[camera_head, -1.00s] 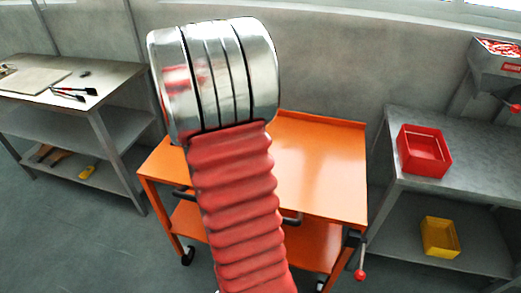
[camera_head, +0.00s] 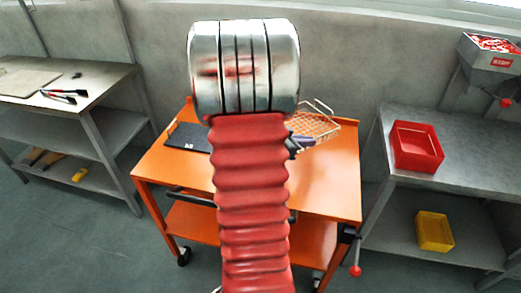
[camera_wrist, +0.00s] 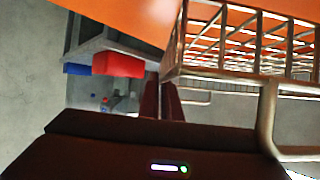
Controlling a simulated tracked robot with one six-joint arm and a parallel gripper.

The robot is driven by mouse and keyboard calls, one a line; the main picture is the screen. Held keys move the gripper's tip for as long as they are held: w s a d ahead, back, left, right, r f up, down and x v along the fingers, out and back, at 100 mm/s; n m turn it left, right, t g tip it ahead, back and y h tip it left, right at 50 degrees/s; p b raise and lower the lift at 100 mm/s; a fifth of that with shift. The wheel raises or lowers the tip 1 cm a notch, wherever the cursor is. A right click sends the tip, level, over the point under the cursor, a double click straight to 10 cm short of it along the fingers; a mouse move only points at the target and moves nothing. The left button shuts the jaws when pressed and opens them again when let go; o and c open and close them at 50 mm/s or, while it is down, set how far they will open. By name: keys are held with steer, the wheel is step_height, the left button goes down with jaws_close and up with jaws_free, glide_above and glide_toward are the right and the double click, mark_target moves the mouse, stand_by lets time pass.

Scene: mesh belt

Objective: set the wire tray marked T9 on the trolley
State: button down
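The wire tray (camera_head: 315,123) shows to the right of my arm in the head view, over the back right part of the orange trolley (camera_head: 325,185). I cannot tell whether it touches the top. In the wrist view the tray's mesh (camera_wrist: 240,72) fills the upper right, with orange behind it and a wire handle beside it. My gripper (camera_wrist: 161,90) has its dark fingers close together at the tray's corner and looks shut on it. In the head view my arm hides most of the gripper. No T9 mark is readable.
A black flat piece (camera_head: 188,137) shows at the trolley's back left. A grey bench (camera_head: 440,145) with a red bin (camera_head: 418,147) stands at right, a yellow bin (camera_head: 434,232) below. A bench (camera_head: 110,80) with tools stands at left. The trolley's front right top is clear.

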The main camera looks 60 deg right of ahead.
steer(key=shift+f, duration=2.9)
steer(key=shift+f, duration=0.1)
steer(key=shift+f, duration=1.95)
steer(key=c, duration=2)
jaws_free()
steer(key=shift+f, duration=0.1)
steer(key=v, duration=1.2)
